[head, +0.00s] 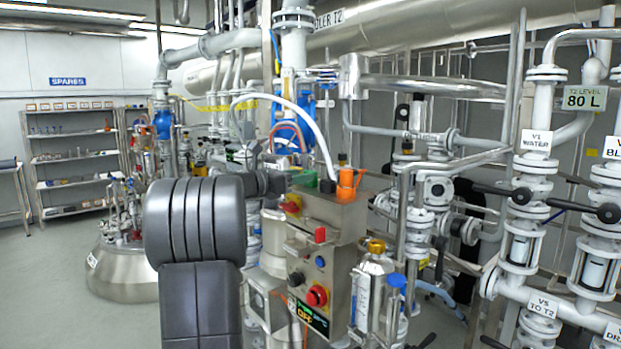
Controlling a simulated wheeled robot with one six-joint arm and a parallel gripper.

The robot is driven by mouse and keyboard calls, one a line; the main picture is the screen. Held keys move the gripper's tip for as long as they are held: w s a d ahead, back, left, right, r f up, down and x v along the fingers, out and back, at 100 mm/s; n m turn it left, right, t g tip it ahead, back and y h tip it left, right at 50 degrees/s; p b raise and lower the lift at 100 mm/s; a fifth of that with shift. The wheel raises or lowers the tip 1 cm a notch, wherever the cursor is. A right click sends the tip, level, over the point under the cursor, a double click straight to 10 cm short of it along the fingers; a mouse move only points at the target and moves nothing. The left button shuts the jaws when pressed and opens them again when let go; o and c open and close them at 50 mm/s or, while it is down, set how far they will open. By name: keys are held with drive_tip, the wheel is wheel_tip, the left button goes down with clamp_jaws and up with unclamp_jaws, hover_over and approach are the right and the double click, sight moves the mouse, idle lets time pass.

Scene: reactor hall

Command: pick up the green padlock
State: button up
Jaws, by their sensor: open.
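A small green object (303,178) shows on top of the steel control box, at its left end. It may be the green padlock, but its shape is too small and too covered to tell. My arm comes up from the lower left, and its dark wrist reaches the left side of the box top. My gripper (294,162) is small in the view, just behind and above the green object, partly lost against pipes and hoses. It is open. I cannot tell whether it touches the green object.
The control box (338,222) carries a black part (327,186) and an orange object (348,184) on top, with a red button (317,296) in front. A gold-capped canister (375,285) stands right of it. Valves and pipes crowd the right. Shelves (75,155) stand far left, with open floor before them.

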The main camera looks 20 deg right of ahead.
sight(311, 171)
drive_tip(key=x, duration=0.1)
drive_tip(key=p+x, duration=0.1)
drive_tip(key=x, duration=0.2)
drive_tip(key=shift+s+d+r, duration=0.15)
drive_tip(key=shift+d+r, duration=0.05)
drive_tip(key=shift+r, duration=0.1)
drive_tip(key=shift+d+f, duration=0.1)
drive_tip(key=shift+d, duration=0.1)
drive_tip(key=c, duration=0.7)
